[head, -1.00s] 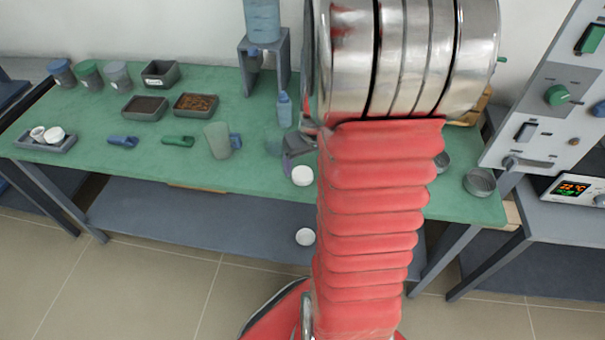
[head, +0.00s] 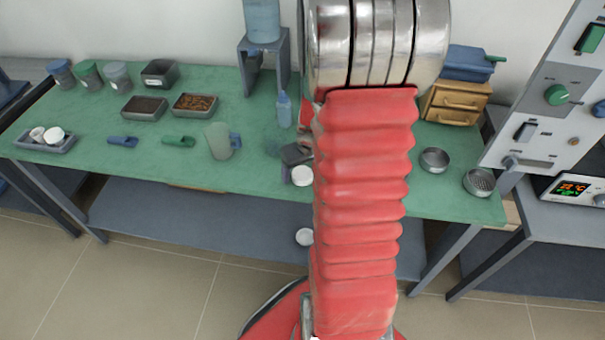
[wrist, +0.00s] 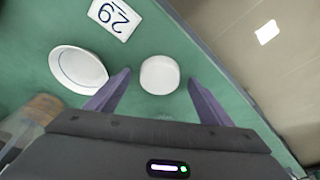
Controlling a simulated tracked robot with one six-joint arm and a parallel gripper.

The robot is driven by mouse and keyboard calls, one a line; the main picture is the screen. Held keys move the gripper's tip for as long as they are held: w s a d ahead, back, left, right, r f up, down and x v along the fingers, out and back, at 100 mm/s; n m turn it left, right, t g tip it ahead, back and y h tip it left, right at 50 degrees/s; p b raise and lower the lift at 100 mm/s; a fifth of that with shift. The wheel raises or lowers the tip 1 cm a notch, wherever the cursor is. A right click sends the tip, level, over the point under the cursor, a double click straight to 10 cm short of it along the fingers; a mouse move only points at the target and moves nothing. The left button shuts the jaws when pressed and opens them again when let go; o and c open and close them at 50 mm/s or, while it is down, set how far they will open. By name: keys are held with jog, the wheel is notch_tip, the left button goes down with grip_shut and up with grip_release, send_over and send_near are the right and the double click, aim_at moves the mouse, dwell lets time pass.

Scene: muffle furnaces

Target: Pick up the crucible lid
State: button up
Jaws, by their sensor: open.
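A small white round piece, which looks like the crucible lid (wrist: 160,75), lies on the green bench top. In the wrist view it sits between the two purple fingers of my open gripper (wrist: 159,79), with a gap on each side. In the head view the white piece (head: 302,177) is near the bench's front edge, just below my dark gripper (head: 296,155), which is partly hidden by my red arm. I cannot tell the fingers' exact height over the bench.
A white oval dish (wrist: 78,68) lies left of the fingers, and a card marked 29 (wrist: 115,17) lies beyond. A translucent jug (head: 218,141) and a blue bottle (head: 284,110) stand nearby. Another white round piece (head: 305,237) is below the bench top.

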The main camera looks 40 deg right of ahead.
aim_at(302, 174)
jog(key=shift+c, duration=0.3)
jog(key=c, duration=1)
jog(key=shift+c, duration=0.2)
jog(key=shift+r, duration=0.2)
jog(key=shift+c, duration=0.5)
notch_tip(302, 174, up, 10)
jog(key=shift+f, duration=0.15)
jog(key=shift+c, duration=0.2)
